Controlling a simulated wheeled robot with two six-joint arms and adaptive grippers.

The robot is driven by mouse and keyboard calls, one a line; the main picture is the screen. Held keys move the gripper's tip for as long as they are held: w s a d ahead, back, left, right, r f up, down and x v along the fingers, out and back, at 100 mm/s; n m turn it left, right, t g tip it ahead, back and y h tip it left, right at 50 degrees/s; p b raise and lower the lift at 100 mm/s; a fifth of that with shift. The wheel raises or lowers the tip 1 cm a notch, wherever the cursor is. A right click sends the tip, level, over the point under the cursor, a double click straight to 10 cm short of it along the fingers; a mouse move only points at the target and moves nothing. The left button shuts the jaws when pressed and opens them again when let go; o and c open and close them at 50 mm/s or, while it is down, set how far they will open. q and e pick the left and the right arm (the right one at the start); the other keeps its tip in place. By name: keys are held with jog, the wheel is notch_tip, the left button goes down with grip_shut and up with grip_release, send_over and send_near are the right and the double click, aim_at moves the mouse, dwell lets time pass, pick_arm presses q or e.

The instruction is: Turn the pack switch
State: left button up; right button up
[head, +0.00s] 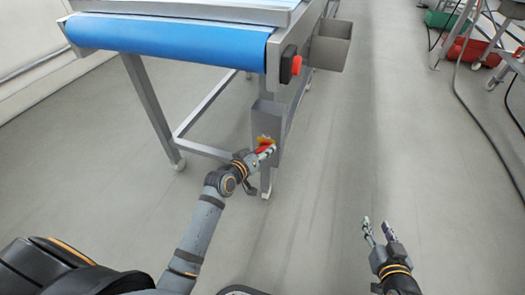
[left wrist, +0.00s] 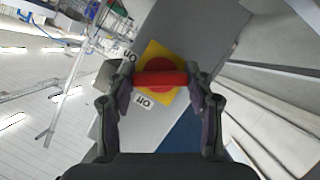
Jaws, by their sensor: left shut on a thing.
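The pack switch is a red handle (left wrist: 160,79) on a yellow plate (left wrist: 158,58), fixed to a grey box (head: 267,118) on the conveyor's leg. Small printed labels stand on the box beside the plate; one reads as "Off". In the left wrist view the handle lies crosswise between the fingers. My left gripper (head: 264,152) is shut on the handle, a finger at each end, and partly covers the switch in the head view. My right gripper (head: 378,229) is open and empty over bare floor at the lower right.
A conveyor with a blue belt (head: 170,40) stands above and behind the switch. Carts with red and green crates and cables are at far right. The middle floor is clear.

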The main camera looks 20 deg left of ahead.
pick_arm(q)
jog(key=shift+n, duration=0.4)
jog(key=shift+f+n+h, duration=0.1)
jog(key=shift+n+h, duration=0.2)
jog(key=shift+n+t+h+b, duration=0.35)
jog(key=shift+n+h, duration=0.15)
jog(key=shift+n, duration=0.2)
jog(key=shift+n+b, duration=0.35)
jog(key=shift+n, duration=0.25)
jog(key=shift+h, duration=0.4)
pick_arm(e)
jog(key=w+r+t, duration=0.3)
jog(key=r+t, duration=0.2)
jog(key=r, duration=0.6)
jog(key=shift+w+d+r, duration=0.2)
jog(key=shift+w+r, duration=0.1)
jog(key=shift+w, duration=0.1)
pick_arm(q)
jog(key=o, duration=1.2)
jog(key=shift+c, duration=0.2)
jog(key=shift+a, duration=0.1)
